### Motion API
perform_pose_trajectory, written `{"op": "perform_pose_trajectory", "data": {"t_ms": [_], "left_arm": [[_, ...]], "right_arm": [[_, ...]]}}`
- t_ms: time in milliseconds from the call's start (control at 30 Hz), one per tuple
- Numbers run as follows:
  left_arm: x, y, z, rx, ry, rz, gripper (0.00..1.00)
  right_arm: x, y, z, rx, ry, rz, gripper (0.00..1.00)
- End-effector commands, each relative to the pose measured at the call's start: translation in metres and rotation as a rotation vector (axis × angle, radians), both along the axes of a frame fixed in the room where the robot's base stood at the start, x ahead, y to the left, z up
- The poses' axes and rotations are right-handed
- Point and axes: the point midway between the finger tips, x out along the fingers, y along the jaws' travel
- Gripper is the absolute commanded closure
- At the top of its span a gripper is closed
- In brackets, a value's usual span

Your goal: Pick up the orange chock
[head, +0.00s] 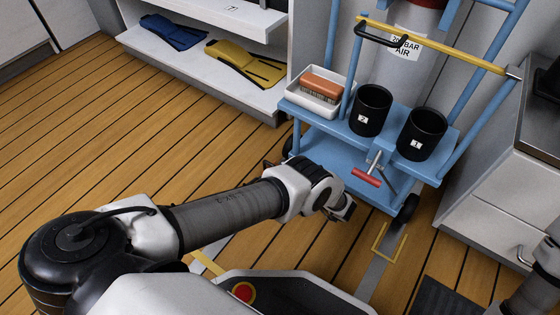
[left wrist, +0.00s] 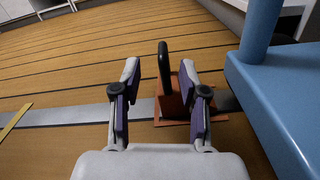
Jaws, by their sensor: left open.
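The orange chock (left wrist: 176,106) sits on the wooden floor in the left wrist view, close to the blue trolley. A black upright handle (left wrist: 163,68) rises from its left side. My left gripper (left wrist: 159,84) is open and empty, with the handle showing between its two fingers. The right finger covers part of the chock. I cannot tell how far the fingertips are from the handle. In the head view my left gripper (head: 343,210) is low beside the trolley, and the arm hides most of the chock. My right gripper is out of the picture.
The blue trolley (head: 330,150) carries two black cups, a white tray with an orange brush, and a cylinder; its side is close on the right in the left wrist view (left wrist: 275,100). A shelf (head: 200,75) holds blue and yellow fins. Floor at left is clear.

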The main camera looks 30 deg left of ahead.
Motion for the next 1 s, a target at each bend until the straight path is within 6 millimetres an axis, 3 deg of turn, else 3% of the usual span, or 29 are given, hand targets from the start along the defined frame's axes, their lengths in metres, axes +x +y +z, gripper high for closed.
{"op": "perform_pose_trajectory", "data": {"t_ms": [233,400,500,733,767,867,1000], "left_arm": [[0.003,0.030,-0.001,0.002,0.001,0.002,0.57],[0.009,0.060,-0.002,0.001,0.000,0.002,0.57],[0.009,0.074,0.000,0.001,0.000,0.002,0.57],[0.009,0.077,0.003,0.000,0.000,0.000,0.57],[0.009,0.077,0.003,0.000,0.000,0.000,0.64],[0.009,0.077,0.003,0.000,0.000,0.000,0.99],[0.009,0.077,0.003,0.000,0.000,0.000,1.00]], "right_arm": [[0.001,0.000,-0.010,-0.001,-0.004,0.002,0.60],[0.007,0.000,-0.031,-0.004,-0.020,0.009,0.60],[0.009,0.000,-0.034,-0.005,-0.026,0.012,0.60],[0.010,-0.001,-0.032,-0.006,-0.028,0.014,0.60],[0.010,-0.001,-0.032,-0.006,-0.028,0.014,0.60],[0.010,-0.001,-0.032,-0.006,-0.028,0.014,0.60],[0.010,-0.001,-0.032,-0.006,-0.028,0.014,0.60]]}}
